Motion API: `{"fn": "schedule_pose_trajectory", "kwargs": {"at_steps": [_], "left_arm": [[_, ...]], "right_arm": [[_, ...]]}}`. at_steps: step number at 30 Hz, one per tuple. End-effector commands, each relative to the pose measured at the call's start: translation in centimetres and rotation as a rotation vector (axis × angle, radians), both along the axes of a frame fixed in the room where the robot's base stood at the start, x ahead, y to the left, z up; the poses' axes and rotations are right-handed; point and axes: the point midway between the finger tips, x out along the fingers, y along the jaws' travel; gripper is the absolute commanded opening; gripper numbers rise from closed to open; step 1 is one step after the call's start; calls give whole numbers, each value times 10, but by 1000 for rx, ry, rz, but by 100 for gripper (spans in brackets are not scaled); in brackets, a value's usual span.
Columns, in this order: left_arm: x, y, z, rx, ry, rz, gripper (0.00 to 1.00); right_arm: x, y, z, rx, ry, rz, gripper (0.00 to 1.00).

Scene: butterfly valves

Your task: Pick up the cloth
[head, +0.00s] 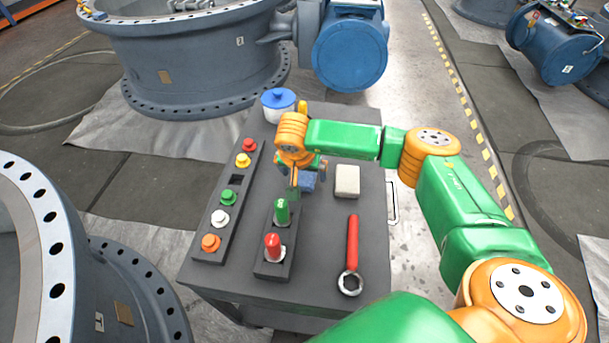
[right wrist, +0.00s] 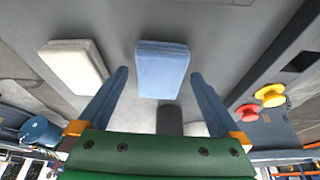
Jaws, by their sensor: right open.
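A blue folded block that looks like the cloth (head: 307,182) lies on the dark cart top, partly hidden by my right gripper in the head view. The right wrist view shows the cloth (right wrist: 162,68) flat, with layered edges. My right gripper (head: 303,176) is above it, fingers pointing down. In the right wrist view its fingers (right wrist: 160,74) are open and spread to either side of the cloth, with nothing held between them. I cannot tell the exact height gap. My left gripper is not in view.
A pale block (head: 347,181) lies right of the cloth. A red-handled wrench (head: 352,255), a rack with green and red handles (head: 272,262), a button panel (head: 222,215) and a blue-lidded pot (head: 278,104) share the cart. Large valves (head: 190,60) stand around.

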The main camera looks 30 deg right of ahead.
Motion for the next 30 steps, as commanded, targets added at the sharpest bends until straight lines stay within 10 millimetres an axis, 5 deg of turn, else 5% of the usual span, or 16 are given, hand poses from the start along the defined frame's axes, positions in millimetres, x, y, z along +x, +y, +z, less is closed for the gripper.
{"fn": "schedule_pose_trajectory", "kwargs": {"at_steps": [7,16,25,30], "left_arm": [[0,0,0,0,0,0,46],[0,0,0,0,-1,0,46],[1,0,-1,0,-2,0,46],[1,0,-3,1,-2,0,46]], "right_arm": [[1,-1,-4,-1,-1,1,100],[1,-1,-4,-1,-1,1,21],[2,-1,1,-1,-2,0,20],[2,-1,30,0,-6,2,20]]}}
